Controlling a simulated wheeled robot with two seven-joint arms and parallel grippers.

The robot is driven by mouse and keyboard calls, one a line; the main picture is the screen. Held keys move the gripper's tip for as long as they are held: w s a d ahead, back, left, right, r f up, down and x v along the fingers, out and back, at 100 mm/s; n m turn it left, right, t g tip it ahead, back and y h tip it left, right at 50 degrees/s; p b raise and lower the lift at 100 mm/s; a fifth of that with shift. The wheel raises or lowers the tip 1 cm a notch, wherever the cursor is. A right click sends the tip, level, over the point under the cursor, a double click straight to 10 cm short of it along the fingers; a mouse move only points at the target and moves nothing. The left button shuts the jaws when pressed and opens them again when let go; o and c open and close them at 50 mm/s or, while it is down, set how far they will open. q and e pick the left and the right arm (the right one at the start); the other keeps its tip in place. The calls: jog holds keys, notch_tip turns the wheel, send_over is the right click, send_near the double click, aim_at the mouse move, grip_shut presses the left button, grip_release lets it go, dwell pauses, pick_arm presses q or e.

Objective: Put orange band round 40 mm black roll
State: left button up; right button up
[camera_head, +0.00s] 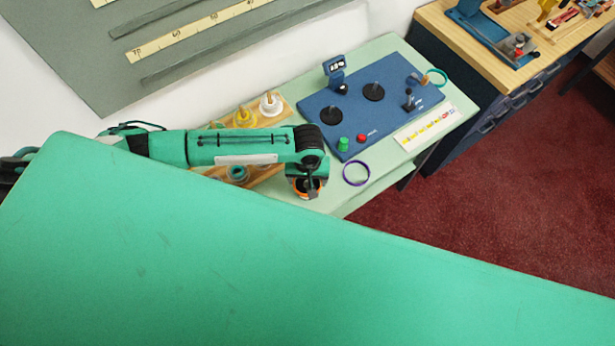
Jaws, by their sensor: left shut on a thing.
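My left gripper (308,188) points down at the front edge of the pale green counter (385,50). It is shut on the orange band (296,191), which shows as an orange rim around the dark fingertips. Whether anything black lies inside the band I cannot tell, as the fingers cover it. Two black discs with upright pins, one at the left (331,115) and one farther back (374,92), are on the blue board (310,103). I cannot read which roll is 40 mm. My right gripper is not in view.
A purple ring (357,184) lies on the counter right of my gripper. A teal ring (437,84) is at the board's right corner. A green button (343,144) and red button (361,139) sit on the board. Wooden stands hold yellow (243,118) and white (270,106) rolls.

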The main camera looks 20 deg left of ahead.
aim_at(307, 185)
pick_arm(q)
jog(key=shift+f, duration=0.45)
jog(key=shift+f, duration=0.3)
dwell(0.4)
jog(key=o, duration=1)
notch_tip(307, 185, up, 5)
jog(key=p, duration=0.5)
jog(key=shift+p, duration=0.4)
jog(key=shift+r+p, duration=0.65)
jog(key=shift+r, duration=0.4)
